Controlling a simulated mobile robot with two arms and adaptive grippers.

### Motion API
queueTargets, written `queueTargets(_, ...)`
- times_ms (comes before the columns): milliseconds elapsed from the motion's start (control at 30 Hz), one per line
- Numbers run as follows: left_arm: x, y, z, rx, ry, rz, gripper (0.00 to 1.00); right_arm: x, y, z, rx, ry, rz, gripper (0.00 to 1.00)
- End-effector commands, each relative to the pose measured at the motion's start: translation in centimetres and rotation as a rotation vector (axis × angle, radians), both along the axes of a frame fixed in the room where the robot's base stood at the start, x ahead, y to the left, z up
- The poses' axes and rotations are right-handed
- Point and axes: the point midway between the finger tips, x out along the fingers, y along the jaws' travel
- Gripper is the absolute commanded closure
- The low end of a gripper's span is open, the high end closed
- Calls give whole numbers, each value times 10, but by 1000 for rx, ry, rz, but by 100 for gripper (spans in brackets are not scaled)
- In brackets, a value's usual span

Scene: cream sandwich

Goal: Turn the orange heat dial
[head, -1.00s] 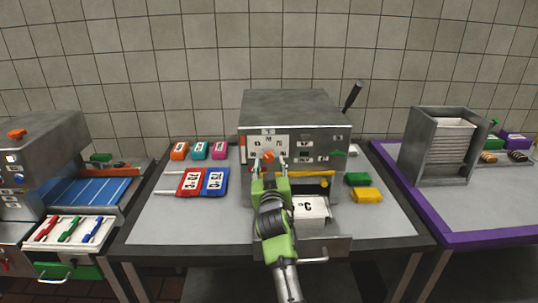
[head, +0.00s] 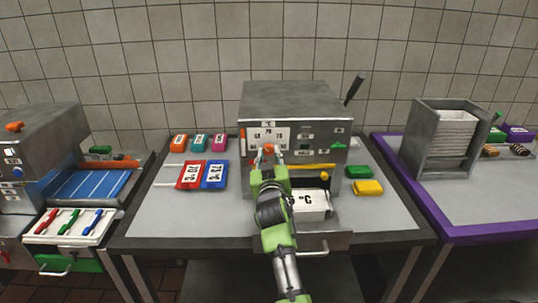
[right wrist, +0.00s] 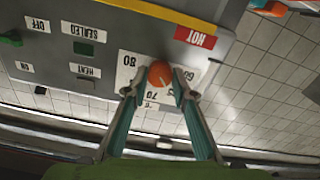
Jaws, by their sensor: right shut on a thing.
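The orange heat dial (head: 268,149) is on the front panel of the grey metal machine (head: 300,97). In the right wrist view the dial (right wrist: 160,74) is a round orange knob on a white plate (right wrist: 133,64) with numbers such as 80, 70 and 60. My right gripper (head: 267,158) is at the panel, its two fingers on either side of the dial and shut on it. The fingers (right wrist: 155,90) also show in the right wrist view. My left gripper is not in view.
Red and blue cards (head: 189,175) lie on the table (head: 160,215) left of the machine. Green and yellow blocks (head: 368,187) lie at its right. A yellow bar (head: 312,166) and an open drawer (head: 325,241) are close to my right arm. A black lever (head: 354,88) rises at the machine's right.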

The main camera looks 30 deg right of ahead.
Motion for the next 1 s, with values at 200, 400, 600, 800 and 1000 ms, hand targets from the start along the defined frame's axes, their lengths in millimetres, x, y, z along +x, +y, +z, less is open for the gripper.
queueTargets(200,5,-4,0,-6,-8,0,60,0,-1,-1,1,0,-1,59)
queueTargets(400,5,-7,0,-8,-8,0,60,0,-1,0,1,0,-1,59)
queueTargets(600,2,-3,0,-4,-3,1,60,0,-1,8,1,-4,-2,59)
queueTargets(800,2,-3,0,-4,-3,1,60,1,-2,43,0,-6,-2,59)
queueTargets(1000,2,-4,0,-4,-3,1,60,1,-1,79,1,-3,-1,59)
